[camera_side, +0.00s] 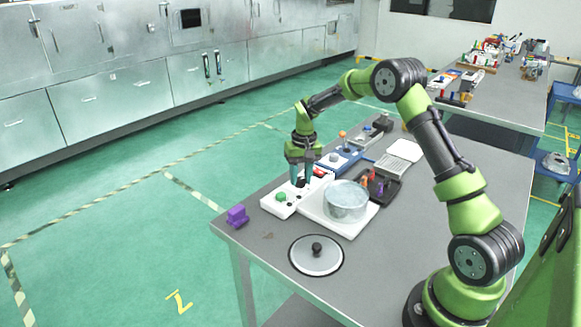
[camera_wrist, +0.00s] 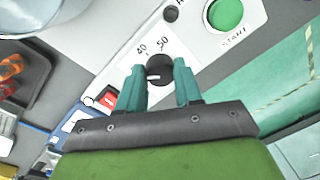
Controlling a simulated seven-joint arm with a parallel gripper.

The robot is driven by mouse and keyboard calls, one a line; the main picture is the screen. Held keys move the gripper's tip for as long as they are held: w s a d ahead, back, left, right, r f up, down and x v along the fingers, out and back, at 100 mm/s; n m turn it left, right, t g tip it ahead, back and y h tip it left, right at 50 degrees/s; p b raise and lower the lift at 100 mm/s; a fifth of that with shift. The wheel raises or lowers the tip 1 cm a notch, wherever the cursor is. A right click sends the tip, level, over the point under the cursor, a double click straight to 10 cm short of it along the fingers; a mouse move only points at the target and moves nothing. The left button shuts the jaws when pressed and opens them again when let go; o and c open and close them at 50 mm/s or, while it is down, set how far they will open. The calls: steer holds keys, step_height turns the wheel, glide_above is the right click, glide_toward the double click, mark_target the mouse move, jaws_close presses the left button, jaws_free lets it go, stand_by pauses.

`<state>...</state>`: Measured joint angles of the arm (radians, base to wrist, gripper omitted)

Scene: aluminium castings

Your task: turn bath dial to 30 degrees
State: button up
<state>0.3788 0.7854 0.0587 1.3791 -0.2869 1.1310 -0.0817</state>
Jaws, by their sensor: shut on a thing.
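The bath dial (camera_wrist: 160,69) is a small black round knob on a white control panel (camera_side: 275,207). In the wrist view the printed numbers 40 and 50 show beside it; other scale marks are hidden or too small to read, and I cannot tell where its pointer stands. My gripper (camera_wrist: 159,72) has its two teal fingers on either side of the dial, shut on it. In the side view my gripper (camera_side: 301,182) points down at the panel and mostly hides the dial. The glass bath (camera_side: 346,203) stands on the white base beside the panel.
A green START button (camera_wrist: 226,14) and a red switch (camera_wrist: 108,97) flank the dial. A glass lid (camera_side: 316,262) with a black knob lies on the table in front. A purple block (camera_side: 237,216) sits at the table's left corner. A black tray (camera_side: 384,187) stands behind the bath.

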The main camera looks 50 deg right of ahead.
mark_target(304, 178)
steer(key=o, duration=1)
steer(key=shift+o, duration=0.2)
steer(key=shift+r, duration=0.1)
step_height(304, 178, up, 17)
steer(key=shift+s+d, duration=0.25)
steer(key=shift+d, duration=0.2)
